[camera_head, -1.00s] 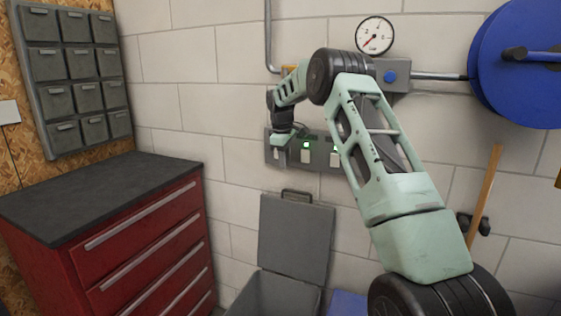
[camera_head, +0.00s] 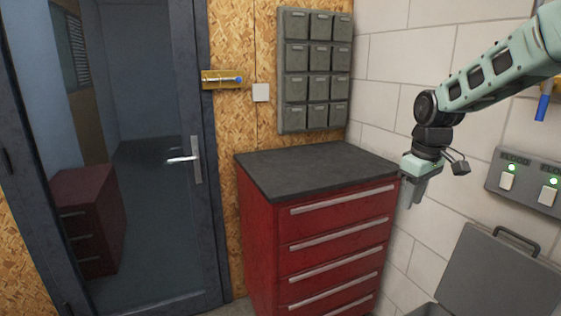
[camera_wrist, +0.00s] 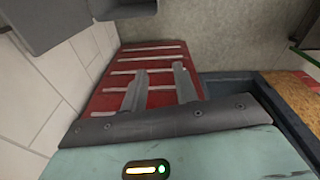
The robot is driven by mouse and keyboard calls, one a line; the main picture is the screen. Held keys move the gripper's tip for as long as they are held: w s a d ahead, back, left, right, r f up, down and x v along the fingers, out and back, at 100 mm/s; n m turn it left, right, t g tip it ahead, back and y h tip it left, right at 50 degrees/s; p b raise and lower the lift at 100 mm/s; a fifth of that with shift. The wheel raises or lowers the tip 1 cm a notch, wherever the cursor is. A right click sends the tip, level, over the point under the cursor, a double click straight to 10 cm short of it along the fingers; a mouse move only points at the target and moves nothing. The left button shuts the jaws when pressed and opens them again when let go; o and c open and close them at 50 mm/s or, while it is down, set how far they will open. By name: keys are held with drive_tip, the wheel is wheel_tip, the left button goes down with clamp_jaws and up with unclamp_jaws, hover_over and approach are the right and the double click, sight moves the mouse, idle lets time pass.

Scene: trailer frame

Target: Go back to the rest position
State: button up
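My gripper (camera_head: 410,200) hangs from my arm at the right of the head view, fingers pointing down. It is in front of the white wall, by the right end of the red drawer cabinet (camera_head: 318,235) in the picture. In the wrist view my gripper (camera_wrist: 160,72) shows two grey fingers apart with nothing between them, so it is open and empty. Behind the fingers in that view is the red cabinet front (camera_wrist: 150,58). The gripper is apart from the grey switch panel (camera_head: 524,183), whose visible switches have green lights.
A grey lidded box (camera_head: 500,275) stands open below the panel. Wall bins (camera_head: 315,70) hang above the cabinet's dark top (camera_head: 315,168). A dark-framed glass door (camera_head: 150,200) with a handle (camera_head: 183,159) is at the left. A brass latch (camera_head: 222,80) is beside it.

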drive_tip(key=s+a+n, duration=0.1)
drive_tip(key=s+a, duration=1.4)
drive_tip(key=s, duration=0.1)
drive_tip(key=s+a+f, duration=0.1)
drive_tip(key=s+f, duration=0.1)
drive_tip(key=s, duration=0.7)
drive_tip(key=s+a+f+g, duration=0.1)
drive_tip(key=s+a+f, duration=0.1)
drive_tip(key=s, duration=0.8)
drive_tip(key=shift+f+n, duration=0.15)
drive_tip(key=shift+n, duration=0.15)
drive_tip(key=shift+f, duration=0.1)
